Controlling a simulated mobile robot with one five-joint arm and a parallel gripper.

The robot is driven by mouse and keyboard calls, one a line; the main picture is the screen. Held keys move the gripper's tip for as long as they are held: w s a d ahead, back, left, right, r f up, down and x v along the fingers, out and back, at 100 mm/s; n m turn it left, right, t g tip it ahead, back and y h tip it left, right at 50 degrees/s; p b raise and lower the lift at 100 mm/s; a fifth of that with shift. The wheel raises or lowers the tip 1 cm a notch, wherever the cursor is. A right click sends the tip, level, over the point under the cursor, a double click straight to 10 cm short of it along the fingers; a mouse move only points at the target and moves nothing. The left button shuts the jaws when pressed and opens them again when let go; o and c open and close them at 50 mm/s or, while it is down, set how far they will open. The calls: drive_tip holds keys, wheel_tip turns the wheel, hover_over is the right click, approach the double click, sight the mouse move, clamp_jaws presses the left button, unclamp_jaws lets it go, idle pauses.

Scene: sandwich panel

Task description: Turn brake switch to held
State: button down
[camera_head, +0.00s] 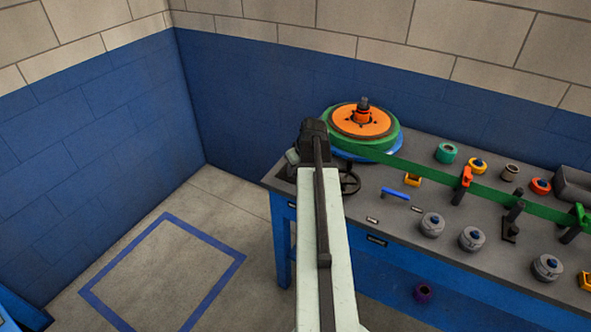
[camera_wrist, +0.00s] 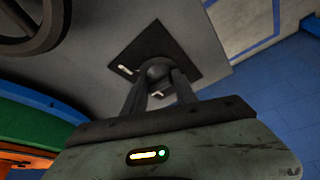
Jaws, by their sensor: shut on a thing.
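In the wrist view, a dark rounded switch knob (camera_wrist: 158,71) sits on a black square plate (camera_wrist: 165,42) on the grey bench top. Small pale marks show on the plate at the left of the knob and below it. My gripper (camera_wrist: 160,82) is shut on the knob, one finger on each side. The knob's pointer and the wording of the marks cannot be read. In the head view, my own arm hides the switch and most of the gripper at the bench's left end.
A black handwheel (camera_head: 349,180) stands close by and also shows in the wrist view (camera_wrist: 30,28). An orange and green reel (camera_head: 362,121) feeds a green band (camera_head: 440,177) rightward. A blue lever (camera_head: 395,193) and several knobs lie to the right. The floor at left is clear.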

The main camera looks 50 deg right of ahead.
drive_tip(key=shift+a, duration=0.1)
drive_tip(key=m, duration=0.2)
drive_tip(key=m+h, duration=0.1)
drive_tip(key=m, duration=0.2)
drive_tip(key=shift+w+a+g+h, duration=0.1)
drive_tip(key=shift+g+h, duration=0.2)
drive_tip(key=shift+g, duration=0.1)
drive_tip(key=m, duration=0.2)
drive_tip(key=m+g+h, duration=0.1)
drive_tip(key=m, duration=0.1)
drive_tip(key=shift+w+m+g, duration=0.1)
drive_tip(key=shift+m+g, duration=0.2)
drive_tip(key=shift+m, duration=0.3)
drive_tip(key=c, duration=1)
unclamp_jaws()
